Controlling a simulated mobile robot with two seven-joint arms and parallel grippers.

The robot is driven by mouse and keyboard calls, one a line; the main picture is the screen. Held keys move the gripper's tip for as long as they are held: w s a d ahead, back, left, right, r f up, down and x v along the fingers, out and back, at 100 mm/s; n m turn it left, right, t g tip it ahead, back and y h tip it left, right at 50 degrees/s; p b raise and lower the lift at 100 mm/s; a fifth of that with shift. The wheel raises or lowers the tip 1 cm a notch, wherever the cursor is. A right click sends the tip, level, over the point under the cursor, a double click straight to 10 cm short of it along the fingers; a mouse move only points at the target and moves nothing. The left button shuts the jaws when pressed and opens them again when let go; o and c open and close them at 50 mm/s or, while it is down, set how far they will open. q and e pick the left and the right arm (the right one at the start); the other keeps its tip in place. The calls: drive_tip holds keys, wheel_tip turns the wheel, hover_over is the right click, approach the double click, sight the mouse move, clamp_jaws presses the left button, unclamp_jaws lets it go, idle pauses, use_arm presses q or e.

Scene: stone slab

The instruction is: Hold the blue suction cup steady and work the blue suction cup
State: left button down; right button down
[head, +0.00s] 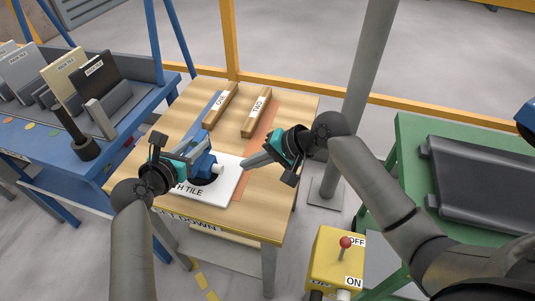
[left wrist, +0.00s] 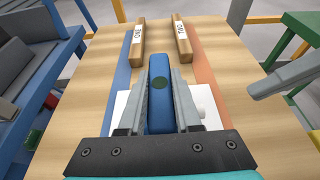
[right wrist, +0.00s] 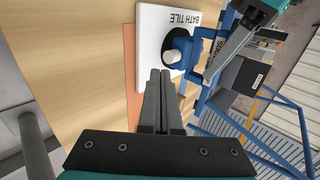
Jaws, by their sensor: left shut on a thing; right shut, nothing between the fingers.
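The blue suction cup (head: 205,163) sits with its dark round pad on a white tile marked BATH TILE (head: 229,176) on the wooden table. My left gripper (head: 198,166) is shut on its blue handle, which lies between the fingers in the left wrist view (left wrist: 160,95). The cup (right wrist: 182,47) also shows in the right wrist view, with a white tab (right wrist: 172,56) sticking out toward my right gripper. My right gripper (head: 244,165) is shut and empty, at the tile's right side, apart from the cup. The fingers hide part of the cup.
Wooden bars marked ONE (head: 220,105) and TWO (head: 260,112) lie toward the table's back, near blue and orange strips. A blue bench (head: 120,112) with a tile rack stands left. A yellow switch box (head: 330,258) and green table (head: 410,150) stand right. A grey post (head: 362,90) rises behind.

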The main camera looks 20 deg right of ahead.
sight(222, 170)
drive_tip(key=v, duration=0.6)
idle(0.7)
idle(0.4)
drive_tip(key=shift+s+d+f, duration=0.1)
drive_tip(key=shift+s+d, duration=0.5)
drive_tip(key=shift+d, duration=0.2)
drive_tip(key=shift+a, duration=0.1)
drive_tip(key=x, duration=1)
drive_tip(key=shift+w+a, duration=0.8)
drive_tip(key=shift+a, duration=0.25)
drive_tip(key=shift+w+a, duration=0.4)
drive_tip(key=shift+a, duration=0.15)
